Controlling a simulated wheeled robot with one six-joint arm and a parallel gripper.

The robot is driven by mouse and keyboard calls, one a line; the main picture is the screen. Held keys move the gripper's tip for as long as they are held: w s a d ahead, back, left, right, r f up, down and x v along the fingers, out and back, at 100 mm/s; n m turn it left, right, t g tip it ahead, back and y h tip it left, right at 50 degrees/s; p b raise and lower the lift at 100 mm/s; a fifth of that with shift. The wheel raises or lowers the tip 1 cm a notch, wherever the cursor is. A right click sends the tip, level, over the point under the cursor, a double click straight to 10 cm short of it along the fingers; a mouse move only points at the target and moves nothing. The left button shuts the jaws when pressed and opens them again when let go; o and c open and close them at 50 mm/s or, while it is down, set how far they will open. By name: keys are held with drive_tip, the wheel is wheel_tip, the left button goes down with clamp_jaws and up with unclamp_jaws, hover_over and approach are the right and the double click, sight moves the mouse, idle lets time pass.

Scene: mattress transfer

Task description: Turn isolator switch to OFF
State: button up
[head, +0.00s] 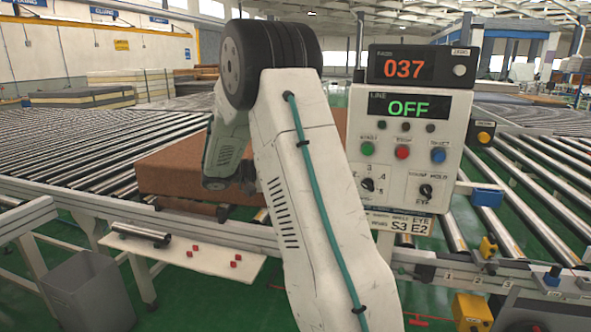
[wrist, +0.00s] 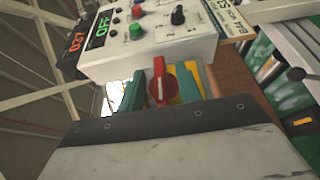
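The isolator switch (wrist: 162,88) is a red rotary handle with a white mark on a yellow plate, on the side of the white control box (wrist: 150,48). In the wrist view its handle stands roughly upright in the picture. My gripper (wrist: 162,92) is open, with a teal finger on either side of the handle. Yellow shows between the handle and the right finger; contact on the left cannot be told. In the head view, the control box (head: 408,188) is at right, its LINE display (head: 408,107) reading OFF. The switch and fingertips are hidden there behind my arm.
A brown block (head: 170,170) lies on the roller conveyor (head: 80,140) behind my arm. A white shelf (head: 185,250) with small red pieces and a grey bin (head: 90,290) stand at lower left. The box front carries coloured buttons (head: 402,152) and a black selector (head: 426,191).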

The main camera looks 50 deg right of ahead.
drive_tip(key=v, duration=0.7)
idle(0.4)
drive_tip(key=s+a+f+n+t+y, duration=0.3)
drive_tip(key=s+a+f+n+y, duration=0.2)
drive_tip(key=s+a+f, duration=0.15)
drive_tip(key=s+a+r+n+t+y, duration=0.2)
drive_tip(key=s+a+t+y, duration=0.2)
drive_tip(key=s+a, duration=0.5)
drive_tip(key=s+a+r+n+t+y, duration=0.2)
drive_tip(key=s+a+t, duration=0.5)
drive_tip(key=a, duration=0.6)
drive_tip(key=shift+s+a+r+y, duration=0.25)
drive_tip(key=shift+s+a+y, duration=0.05)
drive_tip(key=shift+s+y, duration=0.7)
